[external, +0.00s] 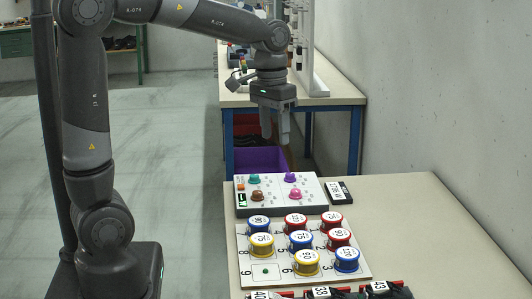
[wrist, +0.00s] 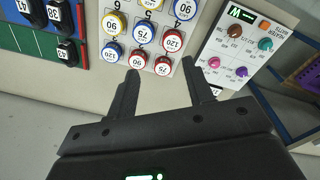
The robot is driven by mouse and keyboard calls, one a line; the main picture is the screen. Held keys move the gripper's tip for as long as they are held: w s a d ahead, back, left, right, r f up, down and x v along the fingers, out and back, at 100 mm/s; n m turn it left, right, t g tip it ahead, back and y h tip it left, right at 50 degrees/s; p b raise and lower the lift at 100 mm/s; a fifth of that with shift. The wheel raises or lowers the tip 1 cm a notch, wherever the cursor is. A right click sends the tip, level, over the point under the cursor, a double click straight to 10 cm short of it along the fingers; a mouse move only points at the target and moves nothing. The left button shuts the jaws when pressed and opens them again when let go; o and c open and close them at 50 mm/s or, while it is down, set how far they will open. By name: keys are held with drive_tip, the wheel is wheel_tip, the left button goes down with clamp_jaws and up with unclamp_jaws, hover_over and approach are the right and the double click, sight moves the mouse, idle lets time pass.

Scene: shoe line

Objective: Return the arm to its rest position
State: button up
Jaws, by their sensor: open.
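My arm (external: 92,100) rises at the left of the external view and reaches right, with its wrist bent down. My gripper (external: 274,137) points downward in the air, over the far end of the near table (external: 420,225). In the wrist view, the two fingers of my gripper (wrist: 160,68) are spread apart with nothing between them. The fingertips touch nothing that I can see.
A white numbered board (external: 265,284) carries several red, blue and yellow round pieces. Behind it lies a control panel (external: 310,192) with coloured knobs, and a small black labelled item (external: 338,192). Dark shoes (external: 385,289) line the front. A wall (external: 440,100) closes the right side.

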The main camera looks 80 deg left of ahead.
drive_tip(key=s+d+m+t, duration=0.5)
drive_tip(key=s+d, duration=0.8)
drive_tip(key=d, duration=0.4)
drive_tip(key=shift+m, duration=0.6)
